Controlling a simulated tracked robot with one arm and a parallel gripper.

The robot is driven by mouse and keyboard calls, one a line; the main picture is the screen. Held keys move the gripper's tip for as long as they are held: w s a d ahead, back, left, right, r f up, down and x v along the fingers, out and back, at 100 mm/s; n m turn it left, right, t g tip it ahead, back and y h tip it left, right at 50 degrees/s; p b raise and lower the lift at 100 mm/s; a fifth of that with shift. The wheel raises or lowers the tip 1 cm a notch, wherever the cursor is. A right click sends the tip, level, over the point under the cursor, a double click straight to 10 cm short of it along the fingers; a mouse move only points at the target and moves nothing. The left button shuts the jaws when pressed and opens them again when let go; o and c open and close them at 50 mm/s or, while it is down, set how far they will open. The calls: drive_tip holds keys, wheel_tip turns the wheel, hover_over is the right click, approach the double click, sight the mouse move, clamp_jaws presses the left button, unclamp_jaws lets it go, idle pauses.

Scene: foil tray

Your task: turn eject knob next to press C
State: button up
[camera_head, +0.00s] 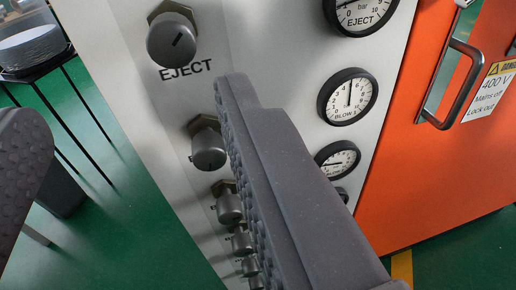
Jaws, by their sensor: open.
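The eject knob (172,42) is a dark grey round knob on a hex base at the top of the light grey panel (262,62), with the label EJECT below it. A short dark mark on its face points up and to the right. My gripper (132,115) is open, with one textured finger at the left edge and the other across the middle. The eject knob shows above and between the fingers, with nothing held. No press letter is readable here.
Several more knobs, such as one just below (208,150), run down the panel, partly hidden by my right finger. An orange cabinet (440,160) with a handle (455,85) stands right. A black stand (50,68) with foil trays is left.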

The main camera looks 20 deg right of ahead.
sight(172, 49)
drive_tip(key=w, duration=0.4)
drive_tip(key=w+d+f+b, duration=0.1)
drive_tip(key=w, duration=0.3)
drive_tip(key=w+d+b, duration=0.1)
drive_tip(key=w, duration=0.3)
drive_tip(key=shift+w+f, duration=0.3)
drive_tip(key=shift+w, duration=0.1)
drive_tip(key=c, duration=1)
